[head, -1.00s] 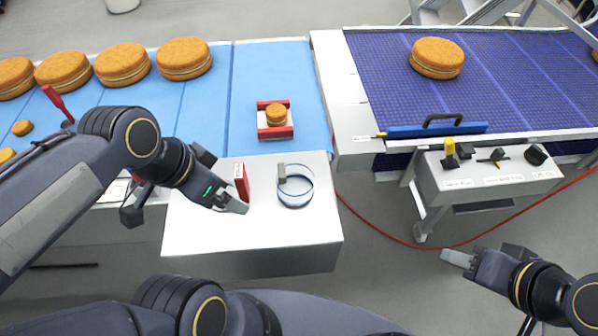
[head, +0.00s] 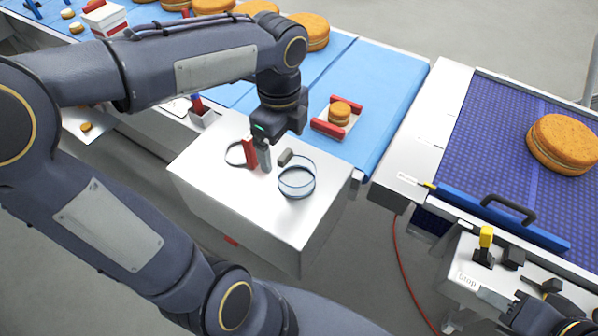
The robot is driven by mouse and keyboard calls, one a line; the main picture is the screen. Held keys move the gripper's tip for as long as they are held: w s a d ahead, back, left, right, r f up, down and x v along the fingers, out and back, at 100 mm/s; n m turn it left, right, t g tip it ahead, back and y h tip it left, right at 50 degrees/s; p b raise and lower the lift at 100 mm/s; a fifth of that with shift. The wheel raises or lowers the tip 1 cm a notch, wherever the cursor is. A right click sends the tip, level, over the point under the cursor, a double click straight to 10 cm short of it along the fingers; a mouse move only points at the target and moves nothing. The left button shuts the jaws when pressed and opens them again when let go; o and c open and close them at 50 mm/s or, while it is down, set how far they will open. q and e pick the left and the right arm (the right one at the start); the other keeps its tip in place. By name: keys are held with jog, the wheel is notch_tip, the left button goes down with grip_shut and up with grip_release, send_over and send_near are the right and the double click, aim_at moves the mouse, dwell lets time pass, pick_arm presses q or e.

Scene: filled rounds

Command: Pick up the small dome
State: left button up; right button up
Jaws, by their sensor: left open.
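Two low clear round pieces are on the white-topped stand (head: 215,185). One clear ring-shaped piece (head: 297,183) has blue-tinted rims and a grey block handle (head: 285,156). The other, a thin dark-edged round (head: 233,153), stands left of it, beside an upright red block (head: 250,153), and is partly hidden. I cannot tell for certain which is the small dome. My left gripper (head: 262,155) is open and points down at the red block, with a grey finger just right of it; contact is unclear. My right gripper (head: 498,298) is at the bottom right, partly out of frame.
A small filled round (head: 340,112) sits in a red-ended cradle (head: 322,127) on the light blue belt (head: 385,85). A large round (head: 562,143) lies on the dark blue belt (head: 500,125). A control box with a yellow switch (head: 486,238) is near my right gripper.

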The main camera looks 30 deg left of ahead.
aim_at(286, 155)
pick_arm(q)
jog(key=f, duration=0.6)
jog(key=shift+w+f, duration=0.2)
jog(key=shift+w, duration=0.1)
jog(key=shift+c, duration=0.2)
jog(key=c, duration=0.9)
